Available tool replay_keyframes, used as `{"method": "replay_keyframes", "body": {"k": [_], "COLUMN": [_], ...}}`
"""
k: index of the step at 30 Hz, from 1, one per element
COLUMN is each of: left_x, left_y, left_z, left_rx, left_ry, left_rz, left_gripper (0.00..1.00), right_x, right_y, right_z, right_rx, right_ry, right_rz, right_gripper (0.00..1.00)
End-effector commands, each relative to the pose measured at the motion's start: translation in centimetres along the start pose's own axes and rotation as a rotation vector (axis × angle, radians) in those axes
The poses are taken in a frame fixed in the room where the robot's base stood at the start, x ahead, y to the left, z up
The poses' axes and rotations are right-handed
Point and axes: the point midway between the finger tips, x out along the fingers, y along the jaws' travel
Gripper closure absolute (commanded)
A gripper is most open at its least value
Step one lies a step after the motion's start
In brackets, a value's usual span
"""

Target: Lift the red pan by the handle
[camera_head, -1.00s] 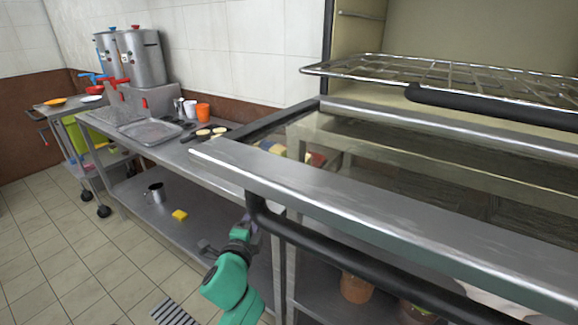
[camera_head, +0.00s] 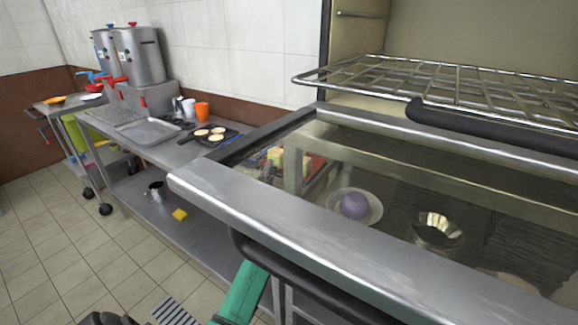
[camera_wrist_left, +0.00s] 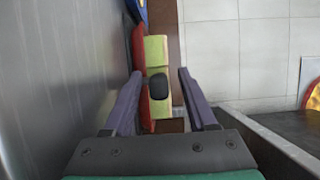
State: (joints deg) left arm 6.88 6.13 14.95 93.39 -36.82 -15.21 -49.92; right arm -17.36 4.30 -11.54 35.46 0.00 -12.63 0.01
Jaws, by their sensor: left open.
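I cannot pick out the red pan with certainty. In the left wrist view, a red curved piece with a yellow edge (camera_wrist_left: 313,98) is cut off at the right border. An upright red panel (camera_wrist_left: 138,60) stands left of a yellow-green block (camera_wrist_left: 158,52) with a dark rounded knob (camera_wrist_left: 157,88). My left gripper (camera_wrist_left: 158,74) is open. Its purple fingers lie either side of the knob in the picture, with no contact visible. In the head view only my green left arm shows clearly, below the metal-framed glass door. My right gripper is not in view.
The glass door (camera_head: 300,225) with its black handle fills the front right. Beyond it, a counter holds a black pan with pancakes (camera_head: 218,135), a metal tray (camera_head: 149,132) and an orange cup (camera_head: 201,109). A wire rack (camera_head: 450,85) is at the right. Tiled floor is clear left.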

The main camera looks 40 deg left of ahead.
Motion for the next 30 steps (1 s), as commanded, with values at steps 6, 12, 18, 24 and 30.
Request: {"method": "replay_keyframes", "body": {"k": [6,12,18,24,30], "left_x": [1.53,1.48,1.46,1.45,1.45], "left_y": [0.03,0.02,0.01,0.02,0.03], "left_z": [0.06,0.06,0.05,0.04,0.03], "left_rx": [0.002,0.002,0.002,0.001,0.001], "left_ry": [-0.001,-0.001,0.0,0.0,0.0], "left_rz": [0.001,0.0,0.0,0.0,0.0], "left_gripper": [0.43,0.81,1.0,1.0,1.0], "right_x": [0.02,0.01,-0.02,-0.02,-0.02], "right_y": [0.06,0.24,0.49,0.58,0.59], "right_z": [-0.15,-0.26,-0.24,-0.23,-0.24], "right_rx": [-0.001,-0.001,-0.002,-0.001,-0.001], "right_ry": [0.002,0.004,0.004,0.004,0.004], "right_rz": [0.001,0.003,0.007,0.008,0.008], "right_gripper": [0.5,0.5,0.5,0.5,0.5]}}
